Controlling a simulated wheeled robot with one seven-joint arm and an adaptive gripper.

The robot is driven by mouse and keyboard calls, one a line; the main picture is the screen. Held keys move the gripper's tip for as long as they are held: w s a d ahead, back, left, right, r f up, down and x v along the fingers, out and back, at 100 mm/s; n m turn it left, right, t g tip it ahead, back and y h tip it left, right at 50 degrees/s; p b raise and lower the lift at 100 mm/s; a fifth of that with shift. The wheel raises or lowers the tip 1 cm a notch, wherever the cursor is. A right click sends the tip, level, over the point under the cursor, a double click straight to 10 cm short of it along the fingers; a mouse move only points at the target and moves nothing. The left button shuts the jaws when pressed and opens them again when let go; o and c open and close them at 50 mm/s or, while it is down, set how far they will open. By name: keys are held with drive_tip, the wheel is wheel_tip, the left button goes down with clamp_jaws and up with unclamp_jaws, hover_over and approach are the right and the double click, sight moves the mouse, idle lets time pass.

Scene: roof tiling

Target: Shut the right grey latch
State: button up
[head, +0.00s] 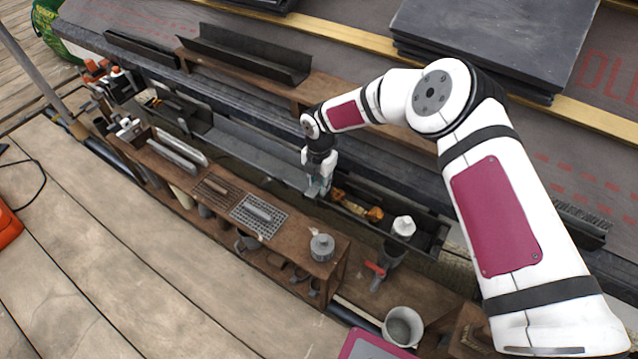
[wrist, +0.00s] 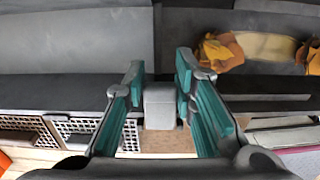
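My gripper (head: 318,187) is low over the long dark trough between the brown tool shelf and the roof edge. In the wrist view its two teal-padded fingers (wrist: 160,88) are apart. A small grey block (wrist: 160,106), which looks like a grey latch, shows between them at the trough's dark rim (wrist: 50,92). The fingers stand on either side of it; I cannot tell whether they touch it. In the head view my gripper hides this spot. No other latch can be made out clearly.
Orange-yellow gloves or tools (wrist: 235,50) lie in the trough to the right. The brown shelf (head: 330,262) holds metal grids, trowels and a grey canister (head: 322,247). A white-capped bottle (head: 403,227) and a grey bucket (head: 403,327) stand at the right. Dark slates (head: 490,40) are stacked behind.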

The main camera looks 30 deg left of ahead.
drive_tip(key=o, duration=0.4)
drive_tip(key=shift+c, duration=0.2)
drive_tip(key=shift+r, duration=0.1)
